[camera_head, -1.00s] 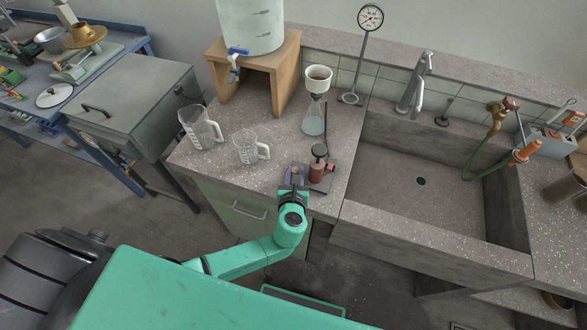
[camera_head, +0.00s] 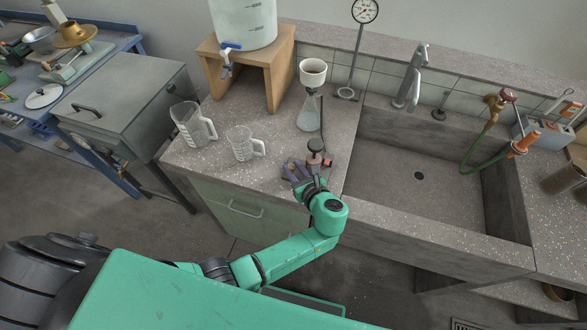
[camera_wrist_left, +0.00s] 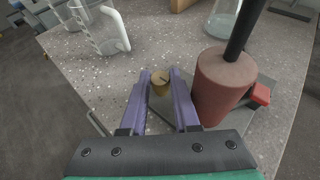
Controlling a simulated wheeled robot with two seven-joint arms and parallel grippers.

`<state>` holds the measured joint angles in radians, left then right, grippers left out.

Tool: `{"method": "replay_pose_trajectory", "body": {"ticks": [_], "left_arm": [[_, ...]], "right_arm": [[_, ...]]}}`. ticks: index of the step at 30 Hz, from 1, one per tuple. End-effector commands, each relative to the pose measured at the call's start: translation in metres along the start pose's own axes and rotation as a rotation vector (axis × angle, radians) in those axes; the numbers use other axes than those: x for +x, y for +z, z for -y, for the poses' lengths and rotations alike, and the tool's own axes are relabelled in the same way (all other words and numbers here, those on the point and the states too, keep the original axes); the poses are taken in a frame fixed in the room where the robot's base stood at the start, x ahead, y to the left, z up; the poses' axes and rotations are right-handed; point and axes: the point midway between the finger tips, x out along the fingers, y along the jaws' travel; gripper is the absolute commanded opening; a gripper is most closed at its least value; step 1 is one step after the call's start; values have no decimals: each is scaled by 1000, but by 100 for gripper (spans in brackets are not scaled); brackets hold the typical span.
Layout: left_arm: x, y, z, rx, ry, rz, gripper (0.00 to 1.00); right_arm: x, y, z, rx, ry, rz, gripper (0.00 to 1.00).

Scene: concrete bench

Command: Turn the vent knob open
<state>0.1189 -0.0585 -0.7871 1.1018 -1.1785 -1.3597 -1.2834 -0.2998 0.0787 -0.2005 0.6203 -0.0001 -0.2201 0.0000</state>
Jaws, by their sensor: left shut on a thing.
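The vent knob (camera_wrist_left: 160,84) is a small round brass-coloured knob with a dark line on its top. It sits between the two purple fingers of my left gripper (camera_wrist_left: 160,79) in the left wrist view. The fingers are shut on it. In the head view my left gripper (camera_head: 295,169) reaches up and to the left on the front of the bench, and the knob is too small to make out. Just right of the knob stands a reddish-brown hand pump (camera_wrist_left: 222,85) with a black rod and a red side fitting (camera_wrist_left: 261,94); it also shows in the head view (camera_head: 314,160).
Two clear measuring jugs (camera_head: 188,124) (camera_head: 240,144) stand left of the gripper. A flask with a white funnel (camera_head: 309,112) stands behind the pump. A sink (camera_head: 419,200) lies to the right. A wooden stand (camera_head: 287,62) holds a large container at the back.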

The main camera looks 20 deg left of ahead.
Motion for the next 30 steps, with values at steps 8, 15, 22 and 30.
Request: {"method": "replay_pose_trajectory", "body": {"ticks": [8, 15, 22, 30], "left_arm": [[0, 1, 0, -1, 0, 2, 37], [0, 1, 1, -1, -3, 1, 60], [0, 1, 2, -2, -5, 1, 60], [-1, 2, 2, -2, -7, 2, 60]], "right_arm": [[0, 0, 0, 0, 0, 0, 43], [0, 0, -1, 1, 1, 0, 43], [0, 0, -1, 0, 1, 0, 43], [0, 0, -1, 0, 2, 1, 43]]}}
